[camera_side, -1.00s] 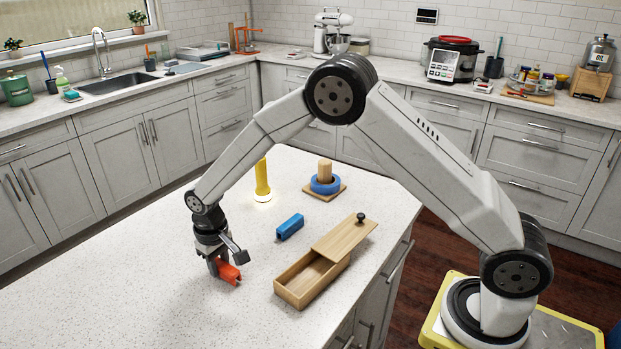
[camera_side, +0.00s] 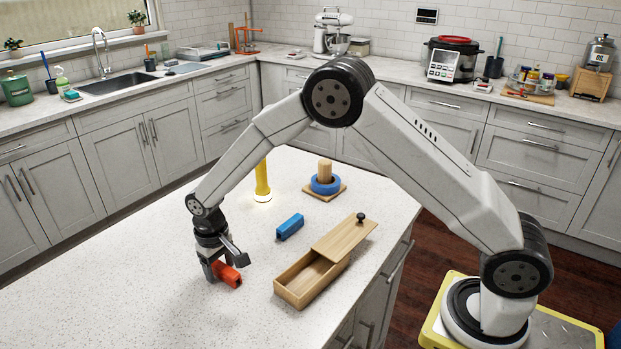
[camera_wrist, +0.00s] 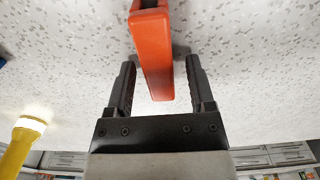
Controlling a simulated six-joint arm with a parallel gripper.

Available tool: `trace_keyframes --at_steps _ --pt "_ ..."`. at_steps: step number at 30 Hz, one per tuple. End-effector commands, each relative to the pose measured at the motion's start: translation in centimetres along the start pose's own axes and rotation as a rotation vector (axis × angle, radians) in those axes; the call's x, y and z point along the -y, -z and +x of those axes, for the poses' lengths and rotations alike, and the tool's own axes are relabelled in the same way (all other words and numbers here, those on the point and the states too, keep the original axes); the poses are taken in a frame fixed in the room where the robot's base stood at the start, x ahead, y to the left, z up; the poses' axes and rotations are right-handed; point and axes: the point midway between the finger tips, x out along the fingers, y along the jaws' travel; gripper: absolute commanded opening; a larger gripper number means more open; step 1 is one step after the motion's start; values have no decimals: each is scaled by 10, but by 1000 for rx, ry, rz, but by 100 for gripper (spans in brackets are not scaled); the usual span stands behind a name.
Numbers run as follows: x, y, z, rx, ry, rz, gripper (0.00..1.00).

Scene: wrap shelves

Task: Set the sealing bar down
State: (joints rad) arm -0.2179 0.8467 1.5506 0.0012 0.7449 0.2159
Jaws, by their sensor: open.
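The orange-red bar (camera_side: 229,276), which I take to be the sealing bar, lies on the speckled white countertop at the front left in the side view. My gripper (camera_side: 222,268) is low over the counter, with its fingers on either side of the bar. In the wrist view the bar (camera_wrist: 156,58) runs between the fingers of my gripper (camera_wrist: 160,75), with gaps showing at both sides. The jaws are open. The bar appears to rest on the counter; its underside is hidden.
A blue block (camera_side: 290,227) and a wooden box (camera_side: 292,292) with its lid partly slid open stand to the right. A lit yellow flashlight (camera_side: 262,182) stands behind. A blue ring sits on a wooden peg stand (camera_side: 333,194). The counter's left front is clear.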

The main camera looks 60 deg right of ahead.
Motion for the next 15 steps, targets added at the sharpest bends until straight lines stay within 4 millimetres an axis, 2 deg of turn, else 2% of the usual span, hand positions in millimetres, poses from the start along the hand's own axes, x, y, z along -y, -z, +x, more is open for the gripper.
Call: trace_keyframes --at_steps 8,15 --pt "0 0 -17 -1 0 0 69" --pt "0 1 -51 -3 0 0 69"
